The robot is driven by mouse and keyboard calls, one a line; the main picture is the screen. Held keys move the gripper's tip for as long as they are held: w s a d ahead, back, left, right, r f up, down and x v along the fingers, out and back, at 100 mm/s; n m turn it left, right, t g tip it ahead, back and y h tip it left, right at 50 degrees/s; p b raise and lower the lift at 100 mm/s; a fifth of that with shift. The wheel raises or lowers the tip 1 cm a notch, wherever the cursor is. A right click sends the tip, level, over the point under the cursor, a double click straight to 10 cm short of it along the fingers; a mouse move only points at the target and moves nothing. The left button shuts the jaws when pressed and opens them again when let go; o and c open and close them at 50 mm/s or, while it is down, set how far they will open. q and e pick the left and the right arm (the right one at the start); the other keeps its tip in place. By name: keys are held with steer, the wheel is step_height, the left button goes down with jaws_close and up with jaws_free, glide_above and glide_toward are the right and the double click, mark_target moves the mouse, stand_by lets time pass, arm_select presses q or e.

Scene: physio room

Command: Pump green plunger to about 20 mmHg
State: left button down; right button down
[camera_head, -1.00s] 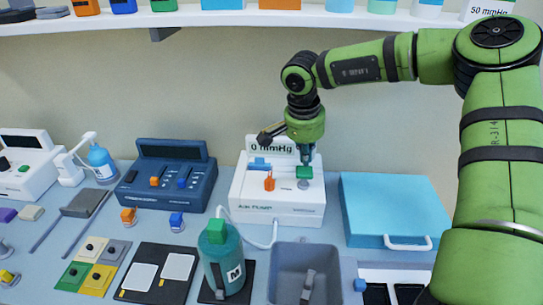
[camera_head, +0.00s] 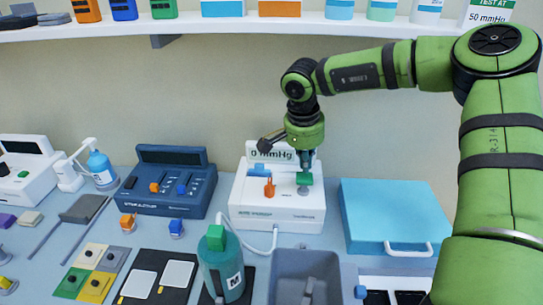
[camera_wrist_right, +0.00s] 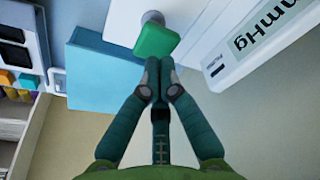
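The white pump unit (camera_head: 285,212) stands on the bench, with a display panel (camera_head: 265,151) reading 0 mmHg at its back. Its green plunger (camera_head: 303,179) is on the right of its top, left of the blue case; an orange lever (camera_head: 269,188) is beside it. My right gripper (camera_head: 304,163) points down just above the plunger. In the right wrist view the fingertips (camera_wrist_right: 158,66) are together with nothing between them, and the green plunger top (camera_wrist_right: 155,40) is just beyond them. I cannot tell whether they touch it. My left gripper is not in view.
A light blue case (camera_head: 395,215) lies right of the pump. A dark blue unit (camera_head: 167,182) stands left. A teal bottle (camera_head: 213,262) marked M and a grey bin (camera_head: 305,275) are in front. A white tube (camera_head: 273,240) runs by the pump's front. A loaded shelf (camera_head: 240,27) hangs above.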

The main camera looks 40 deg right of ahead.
mark_target(304, 177)
steer(key=shift+f, duration=0.1)
stand_by(0.3)
steer(key=shift+f+b, duration=2.45)
steer(key=shift+f, duration=0.05)
steer(key=shift+r+p, duration=1.65)
steer(key=shift+r, duration=0.95)
steer(key=shift+f, duration=0.2)
steer(key=shift+f+b, duration=0.35)
steer(key=shift+b, duration=0.1)
steer(key=shift+f+b, duration=1.7)
steer(key=shift+f, duration=0.2)
steer(key=shift+r, duration=0.1)
steer(key=shift+r+p, duration=1.6)
steer(key=shift+r, duration=0.75)
